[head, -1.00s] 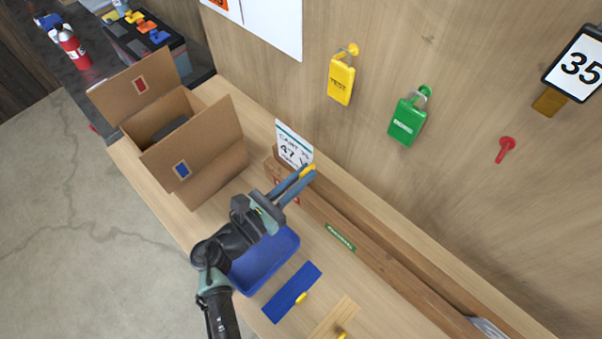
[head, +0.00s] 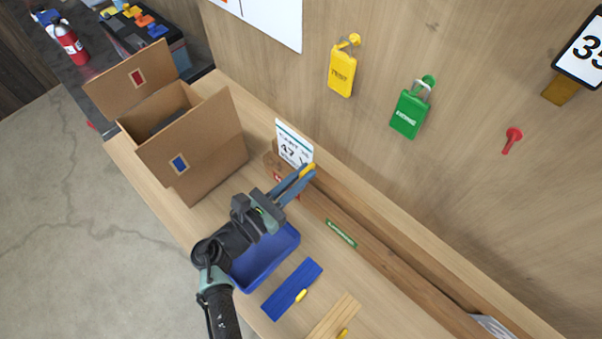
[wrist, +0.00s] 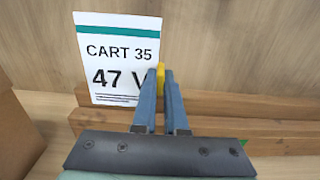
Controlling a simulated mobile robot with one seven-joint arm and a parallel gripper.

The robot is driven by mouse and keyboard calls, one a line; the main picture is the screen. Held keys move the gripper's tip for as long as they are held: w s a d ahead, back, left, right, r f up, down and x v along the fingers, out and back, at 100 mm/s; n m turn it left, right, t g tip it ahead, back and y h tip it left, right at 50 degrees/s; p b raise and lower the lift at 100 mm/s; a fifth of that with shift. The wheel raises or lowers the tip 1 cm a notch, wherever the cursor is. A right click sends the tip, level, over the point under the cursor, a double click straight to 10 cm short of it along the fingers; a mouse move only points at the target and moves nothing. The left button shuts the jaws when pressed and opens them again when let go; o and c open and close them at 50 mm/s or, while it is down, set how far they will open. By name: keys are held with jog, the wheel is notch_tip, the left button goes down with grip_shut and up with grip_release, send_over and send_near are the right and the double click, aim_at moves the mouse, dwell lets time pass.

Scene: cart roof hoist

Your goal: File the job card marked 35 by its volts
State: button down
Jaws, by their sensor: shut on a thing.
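My gripper (head: 306,171) is shut on the yellow tab (wrist: 160,76) at the side of the white job card (head: 291,146). In the wrist view the card (wrist: 112,68) reads CART 35 and 47 V under a green stripe. The card is upright, at the left end of a long wooden rack (head: 385,268) along the wall. I cannot tell whether its lower edge touches the rack. The rack has a red label (head: 277,177), partly behind my fingers, and a green label (head: 341,234). A sign reading 35 (head: 586,50) is cut off at the right edge.
An open cardboard box (head: 205,150) stands left of the rack. A blue tray (head: 262,272) is partly under my arm, beside a blue board (head: 288,293) and a slatted wooden piece (head: 332,318). Yellow (head: 342,75) and green (head: 409,112) tags and a red peg (head: 512,139) are on the wall.

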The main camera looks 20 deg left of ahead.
jog(key=shift+f+b, duration=0.95)
jog(key=shift+f, duration=0.35)
jog(key=shift+c, duration=2)
grip_release()
jog(key=shift+s, duration=0.1)
jog(key=p+v, duration=0.1)
jog(key=v, duration=0.5)
jog(key=shift+s+p, duration=0.4)
jog(key=shift+a, duration=0.2)
jog(key=b+v, duration=0.2)
jog(key=v, duration=1.1)
